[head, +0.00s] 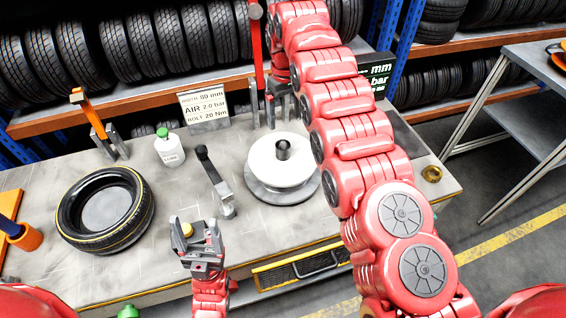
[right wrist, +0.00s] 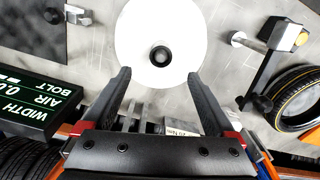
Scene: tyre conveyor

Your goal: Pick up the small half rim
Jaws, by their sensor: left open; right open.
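The small half rim (head: 283,158), a white round disc with a dark central hub, lies on a grey round base on the workbench. It also shows in the right wrist view (right wrist: 185,28), top middle. My right gripper (head: 273,108) is behind it at the bench's back, its arm arching over from the right. In the right wrist view its fingers (right wrist: 158,76) are open and empty, tips near the rim's edge; height above it is unclear. My left gripper (head: 195,228) is open near the bench's front edge, left of the rim. A small yellow part shows between its fingers.
A tyre (head: 105,211) lies at the bench's left. A white bottle (head: 169,149) and a sign (head: 204,105) stand behind. A brass ring (head: 431,173) lies right; a dark display (right wrist: 35,107) is nearby.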

